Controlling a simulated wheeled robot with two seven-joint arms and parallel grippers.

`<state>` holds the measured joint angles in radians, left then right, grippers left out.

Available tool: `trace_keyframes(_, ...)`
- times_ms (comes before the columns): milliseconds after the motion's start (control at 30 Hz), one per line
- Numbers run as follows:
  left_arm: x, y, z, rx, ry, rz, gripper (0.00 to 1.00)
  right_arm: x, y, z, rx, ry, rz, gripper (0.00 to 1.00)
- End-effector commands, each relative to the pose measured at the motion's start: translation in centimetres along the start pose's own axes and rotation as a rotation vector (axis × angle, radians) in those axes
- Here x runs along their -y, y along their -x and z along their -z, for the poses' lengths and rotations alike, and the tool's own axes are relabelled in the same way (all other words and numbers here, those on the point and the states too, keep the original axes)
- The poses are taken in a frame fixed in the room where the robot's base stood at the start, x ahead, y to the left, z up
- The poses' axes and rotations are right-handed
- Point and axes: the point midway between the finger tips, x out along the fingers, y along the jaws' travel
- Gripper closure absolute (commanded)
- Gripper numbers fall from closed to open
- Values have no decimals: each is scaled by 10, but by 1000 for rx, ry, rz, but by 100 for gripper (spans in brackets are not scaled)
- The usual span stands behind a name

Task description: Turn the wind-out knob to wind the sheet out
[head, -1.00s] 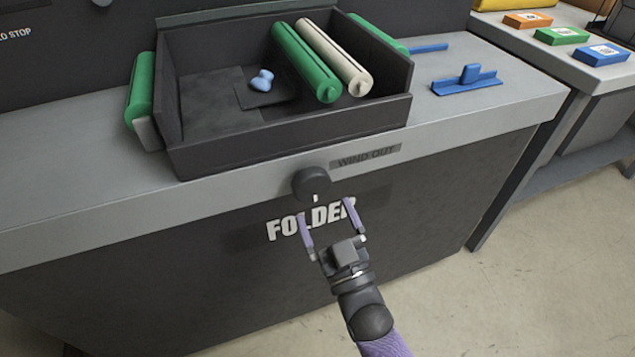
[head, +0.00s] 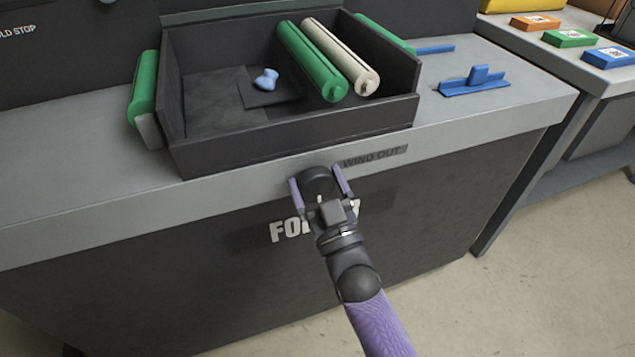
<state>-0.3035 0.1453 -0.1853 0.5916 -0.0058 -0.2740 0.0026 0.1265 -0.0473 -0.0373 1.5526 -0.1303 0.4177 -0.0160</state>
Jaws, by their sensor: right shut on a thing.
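The wind-out knob (head: 317,179) is a dark round knob on the front edge of the grey counter, left of the "WIND OUT" label (head: 373,157). My right gripper (head: 320,184) is shut on the knob, one purple finger on its left side and one on its right. A small white mark shows at the knob's lower side. The gripper hides part of the "FOLDER" lettering below. No sheet can be made out clearly. My left gripper is not in view.
A dark open tray (head: 290,141) with a green roller (head: 312,62), a cream roller (head: 342,58) and a small light-blue piece (head: 266,79) stands behind the knob. A blue bracket (head: 474,82) lies on the counter (head: 60,195) to the right.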

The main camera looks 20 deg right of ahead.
Motion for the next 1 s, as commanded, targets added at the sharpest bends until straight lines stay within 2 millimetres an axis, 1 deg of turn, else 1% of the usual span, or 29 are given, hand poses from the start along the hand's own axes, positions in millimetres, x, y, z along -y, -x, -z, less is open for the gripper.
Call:
trace_keyframes(100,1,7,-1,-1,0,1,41,-1,-1,2,2,-49,-20,65)
trace_keyframes(300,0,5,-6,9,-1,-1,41,-1,0,-1,2,-58,-24,66)
trace_keyframes(333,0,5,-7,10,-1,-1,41,-1,0,-1,2,-58,-24,3)
trace_keyframes(367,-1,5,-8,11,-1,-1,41,-1,0,-1,2,-58,-24,0)
trace_keyframes(567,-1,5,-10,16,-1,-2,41,-1,1,-1,2,-58,-24,0)
trace_keyframes(667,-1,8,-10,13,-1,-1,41,-1,10,0,4,-58,-24,0)
trace_keyframes(767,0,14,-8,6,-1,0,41,0,33,1,6,-58,-24,0)
trace_keyframes(900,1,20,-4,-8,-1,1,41,1,70,0,7,-59,-24,0)
trace_keyframes(1000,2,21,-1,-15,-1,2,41,1,88,0,5,-59,-24,0)
